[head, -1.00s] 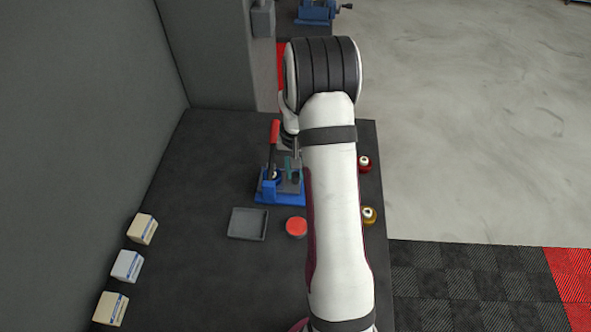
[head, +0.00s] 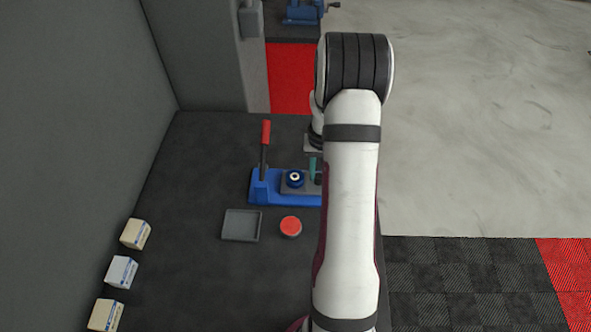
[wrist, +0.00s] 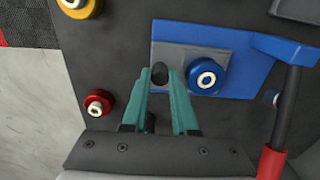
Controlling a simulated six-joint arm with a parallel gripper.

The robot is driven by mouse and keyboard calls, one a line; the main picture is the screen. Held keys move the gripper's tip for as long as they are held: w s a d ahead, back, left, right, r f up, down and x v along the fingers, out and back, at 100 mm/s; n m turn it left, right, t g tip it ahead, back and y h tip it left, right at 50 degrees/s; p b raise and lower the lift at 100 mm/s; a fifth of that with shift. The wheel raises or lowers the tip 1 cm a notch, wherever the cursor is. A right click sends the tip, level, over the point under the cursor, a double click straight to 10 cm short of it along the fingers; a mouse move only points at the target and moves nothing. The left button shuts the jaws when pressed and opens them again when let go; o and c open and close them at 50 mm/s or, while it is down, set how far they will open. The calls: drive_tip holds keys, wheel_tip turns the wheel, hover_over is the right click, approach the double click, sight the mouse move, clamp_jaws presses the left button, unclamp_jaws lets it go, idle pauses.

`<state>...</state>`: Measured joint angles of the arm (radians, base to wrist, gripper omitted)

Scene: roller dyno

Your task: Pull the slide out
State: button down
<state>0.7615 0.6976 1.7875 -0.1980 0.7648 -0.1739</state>
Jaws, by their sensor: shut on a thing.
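The blue fixture (head: 263,188) stands on the dark bench, with an upright red-handled lever (head: 266,134) at its left end. Its grey slide plate (head: 287,187) reaches to the right and carries a blue ring with a pale centre (head: 295,178). In the wrist view, the slide plate (wrist: 172,52) shows beside the ring (wrist: 206,77), with the blue base (wrist: 225,38) around it. My gripper (wrist: 161,75) has its teal fingers shut on the slide's black knob (wrist: 160,70). In the head view, my arm hides the fixture's right end and most of my gripper (head: 315,167).
A grey tray (head: 241,237) and a red-topped round tin (head: 290,226) lie in front of the fixture. Several small boxes (head: 121,271) line the left wall. In the wrist view, a red part (wrist: 98,103) and a gold part (wrist: 80,8) lie near the bench edge.

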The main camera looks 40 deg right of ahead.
drive_tip(key=shift+s+d, duration=1.3)
drive_tip(key=shift+d, duration=0.05)
drive_tip(key=c, duration=0.7)
unclamp_jaws()
drive_tip(key=shift+a, duration=0.1)
wheel_tip(320, 180, up, 16)
drive_tip(key=shift+f, duration=0.1)
